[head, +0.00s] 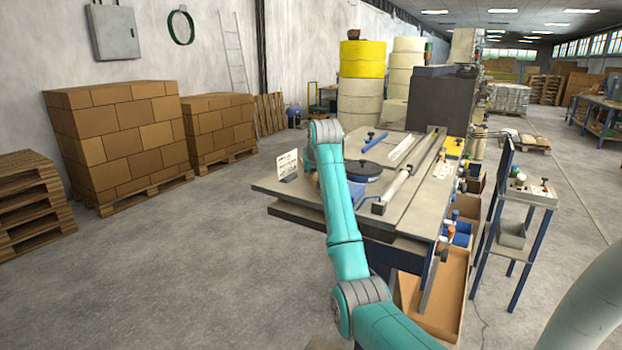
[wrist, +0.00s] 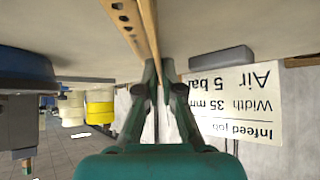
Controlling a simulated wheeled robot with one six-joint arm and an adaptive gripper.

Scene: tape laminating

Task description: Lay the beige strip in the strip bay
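In the wrist view, which is upside down, a tan-beige strip (wrist: 128,22) with a row of round holes runs from the top edge to my fingertips. My gripper (wrist: 158,68) has its two dark fingers close together on either side of the strip, with its thin edge showing between them. I cannot tell whether the strip touches the table. In the head view my gripper is hidden behind my arm, at the left part of the grey machine table (head: 285,192). Grooves and rails run along the table, but I cannot tell which part is the strip bay.
An infeed job card (head: 287,164) stands close by; it also shows in the wrist view (wrist: 240,105). A dark round disc on a blue base (head: 363,168), a roller bar (head: 400,188) and a white bar (head: 403,148) occupy the table. A small side stand (head: 528,192) is at right.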

